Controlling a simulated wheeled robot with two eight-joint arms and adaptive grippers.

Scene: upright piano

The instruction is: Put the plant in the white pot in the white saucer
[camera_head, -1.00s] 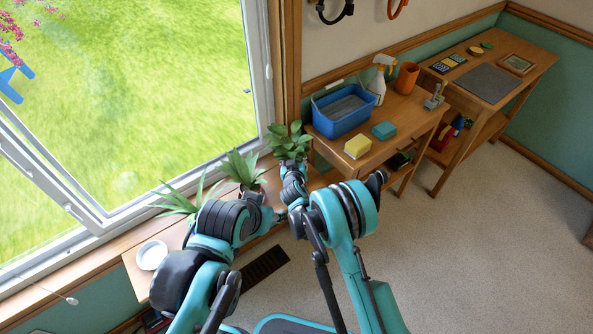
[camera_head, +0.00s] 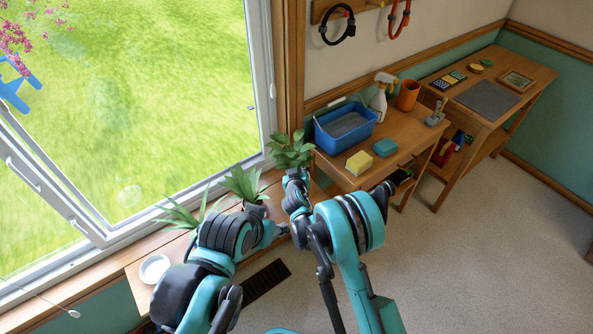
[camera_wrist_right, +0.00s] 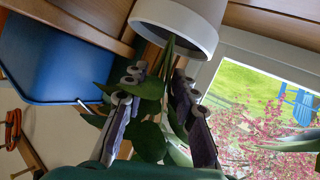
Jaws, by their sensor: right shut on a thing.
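The green leafy plant (camera_head: 290,150) is at the right end of the window ledge in the head view. Its white pot (camera_wrist_right: 180,22) shows upside down at the top of the right wrist view, with stems and leaves (camera_wrist_right: 150,140) between the fingers. My right gripper (camera_wrist_right: 162,88) is shut on the plant, around its stems near the pot. In the head view this gripper (camera_head: 294,180) hides the pot. The white saucer (camera_head: 155,268) lies at the ledge's left end and looks empty. My left gripper (camera_head: 279,230) is near the ledge's front, right of the middle plant; its fingers are unclear.
Two other plants, a spiky one (camera_head: 183,215) and a middle one (camera_head: 243,184), stand on the ledge between saucer and held plant. A blue basin (camera_head: 330,143) and sponges stand on the desk (camera_head: 340,172) to the right. The window stands behind the ledge.

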